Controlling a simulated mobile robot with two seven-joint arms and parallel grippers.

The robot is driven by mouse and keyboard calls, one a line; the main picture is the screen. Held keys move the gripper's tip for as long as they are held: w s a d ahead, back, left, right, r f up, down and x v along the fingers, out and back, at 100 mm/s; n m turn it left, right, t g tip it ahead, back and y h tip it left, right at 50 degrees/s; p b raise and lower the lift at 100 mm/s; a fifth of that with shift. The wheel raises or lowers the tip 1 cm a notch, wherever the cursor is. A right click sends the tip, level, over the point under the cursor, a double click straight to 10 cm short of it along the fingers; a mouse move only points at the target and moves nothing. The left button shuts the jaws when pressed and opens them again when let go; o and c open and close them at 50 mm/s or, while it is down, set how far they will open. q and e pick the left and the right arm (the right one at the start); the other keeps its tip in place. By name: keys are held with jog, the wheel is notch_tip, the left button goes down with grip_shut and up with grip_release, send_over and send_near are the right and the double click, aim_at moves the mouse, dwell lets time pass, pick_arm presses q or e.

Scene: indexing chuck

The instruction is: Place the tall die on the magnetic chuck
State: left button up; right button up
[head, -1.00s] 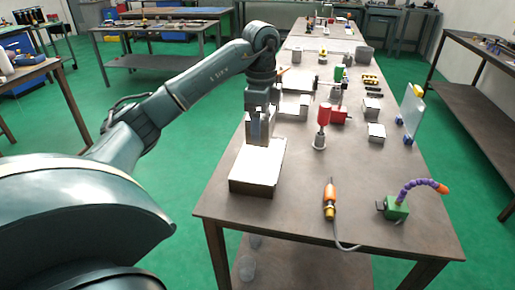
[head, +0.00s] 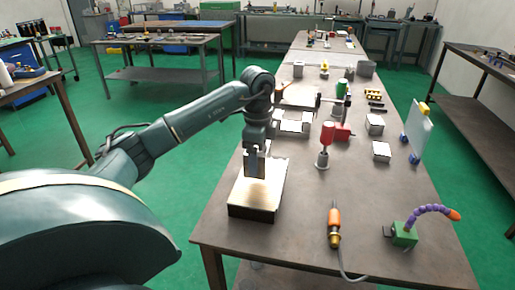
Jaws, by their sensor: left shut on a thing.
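The magnetic chuck (head: 270,195) is a block with a bright top and dark sides at the left front of the long table. My left gripper (head: 254,172) points straight down over the chuck's top and is shut on the tall die (head: 256,163). The die is a narrow, upright grey piece, largely hidden between the fingers. Its lower end is over the rear-middle of the chuck's top; I cannot tell whether it touches the surface. My right gripper is not in view.
An orange-handled tool (head: 334,225) with a cable lies at the front, near a green base with a purple hose (head: 405,233). Metal blocks (head: 381,151) sit farther right.

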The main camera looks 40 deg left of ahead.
pick_arm(q)
jog(key=shift+w+f, duration=0.1)
jog(key=shift+f, duration=1.55)
jog(key=shift+f, duration=0.1)
jog(key=o, duration=1.8)
jog(key=shift+f, duration=0.1)
notch_tip(320, 180, up, 12)
jog(key=shift+r+p, duration=0.15)
jog(key=shift+p, duration=0.15)
jog(key=shift+d, duration=0.1)
